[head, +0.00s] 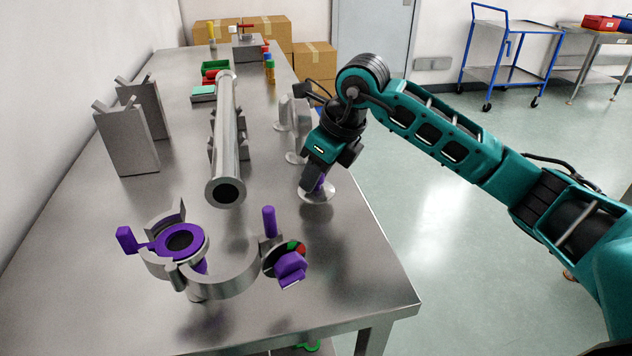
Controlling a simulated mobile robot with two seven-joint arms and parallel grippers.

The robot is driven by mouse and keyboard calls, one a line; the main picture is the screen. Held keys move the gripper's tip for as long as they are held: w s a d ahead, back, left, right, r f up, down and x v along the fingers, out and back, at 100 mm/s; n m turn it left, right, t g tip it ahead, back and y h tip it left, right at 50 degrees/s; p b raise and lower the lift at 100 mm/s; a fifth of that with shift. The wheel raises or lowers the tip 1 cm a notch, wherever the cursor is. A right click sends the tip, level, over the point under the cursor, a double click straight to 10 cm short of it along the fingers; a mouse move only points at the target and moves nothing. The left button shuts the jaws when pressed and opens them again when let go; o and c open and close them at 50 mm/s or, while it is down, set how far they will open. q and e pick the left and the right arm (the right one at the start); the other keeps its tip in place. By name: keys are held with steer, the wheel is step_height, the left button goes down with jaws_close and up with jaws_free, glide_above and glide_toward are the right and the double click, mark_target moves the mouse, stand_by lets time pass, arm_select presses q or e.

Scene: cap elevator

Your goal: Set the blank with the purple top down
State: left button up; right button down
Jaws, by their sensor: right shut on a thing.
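My right gripper (320,173) points down over the right edge of the steel table. It is shut on the purple top of the blank, and only a little of the purple shows below the jaws. The blank (316,194) has a round, shiny metal disc under the purple top. The disc looks level and is at or just above the table surface (330,260); I cannot tell whether it touches. My left gripper is not in view.
A metal ring fixture (238,281) with a purple collar (181,241) stands in front, left of the blank. A long metal tube (226,140) lies on supports mid-table. Grey rounded parts (296,112) stand behind my gripper. Bare tabletop lies in front of the blank.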

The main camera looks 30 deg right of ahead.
steer(key=shift+f, duration=1)
steer(key=shift+f, duration=0.1)
steer(key=shift+f, duration=0.15)
steer(key=c, duration=0.8)
jaws_free()
steer(key=shift+r, duration=0.3)
steer(key=v, duration=1.2)
steer(key=shift+d+f+p, duration=0.1)
steer(key=shift+p, duration=0.3)
